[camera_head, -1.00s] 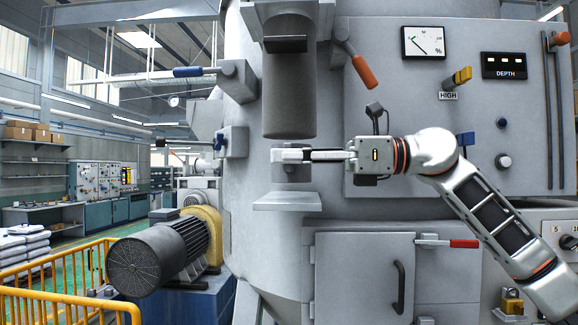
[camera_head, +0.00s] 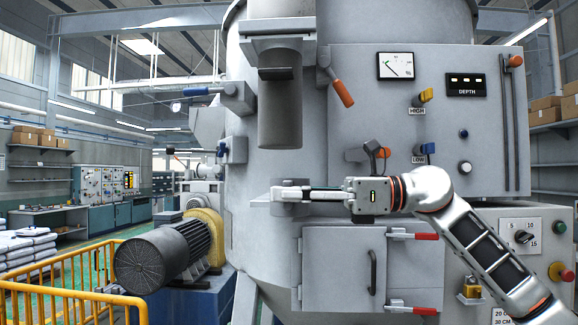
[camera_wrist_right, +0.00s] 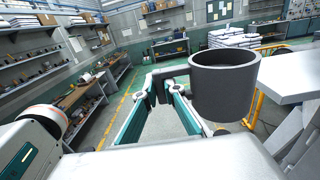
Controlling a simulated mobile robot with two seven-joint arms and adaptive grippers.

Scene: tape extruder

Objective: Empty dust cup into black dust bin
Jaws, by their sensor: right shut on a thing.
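My right gripper (camera_head: 285,194) comes in from the right, level, below the hanging grey cylinder (camera_head: 281,118). In the wrist view the right gripper (camera_wrist_right: 152,88) is shut on the handle of the dark grey dust cup (camera_wrist_right: 222,92). The cup is upright with its open rim up, to the right of the fingers. In the head view the dust cup (camera_head: 289,210) is mostly hidden behind the fingers. The inside of the cup is too dark to tell its contents. No black dust bin shows. My left gripper is out of view.
A hatch (camera_head: 340,265) and red-handled levers (camera_head: 427,237) are below. A motor (camera_head: 165,247) and yellow railing (camera_head: 70,285) stand at the lower left.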

